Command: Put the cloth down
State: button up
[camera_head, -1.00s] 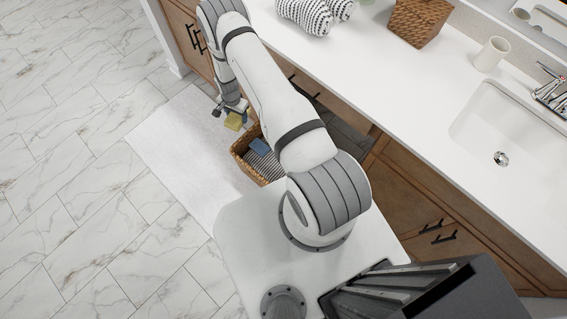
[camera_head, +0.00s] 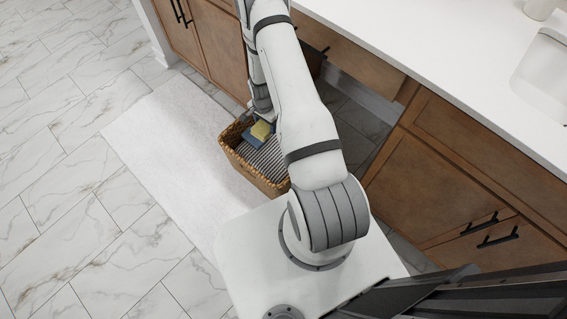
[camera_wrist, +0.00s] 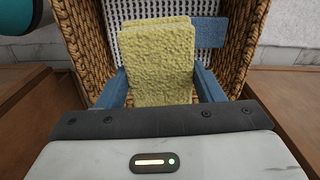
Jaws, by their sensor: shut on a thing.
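A folded yellow cloth (camera_wrist: 158,62) is held between the two blue fingers of my gripper (camera_wrist: 160,88), which is shut on it. In the head view the yellow cloth (camera_head: 262,130) shows at the end of my arm, over the wicker basket (camera_head: 228,150). The basket also surrounds the cloth in the wrist view (camera_wrist: 88,40). A blue folded cloth (camera_wrist: 209,32) lies in the basket, behind and right of the yellow one. I cannot tell whether the yellow cloth touches what lies below it.
A striped grey-and-white cloth (camera_head: 268,158) lines the basket. The floor at left is clear.

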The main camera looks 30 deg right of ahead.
jog(key=shift+m, duration=0.5)
jog(key=s+d+f+b, duration=0.1)
jog(key=f+b, duration=0.3)
jog(key=f, duration=0.2)
jog(key=s+d+f+b, duration=0.1)
jog(key=s+f+b, duration=0.1)
jog(key=f+b, duration=0.3)
jog(key=s+d+f+b, duration=0.1)
jog(key=f+b, duration=0.4)
jog(key=f, duration=0.3)
jog(key=shift+s+d+f, duration=0.15)
jog(key=shift+d+f, duration=0.2)
jog(key=shift+d, duration=0.05)
jog(key=shift+f, duration=0.1)
jog(key=o, duration=1.1)
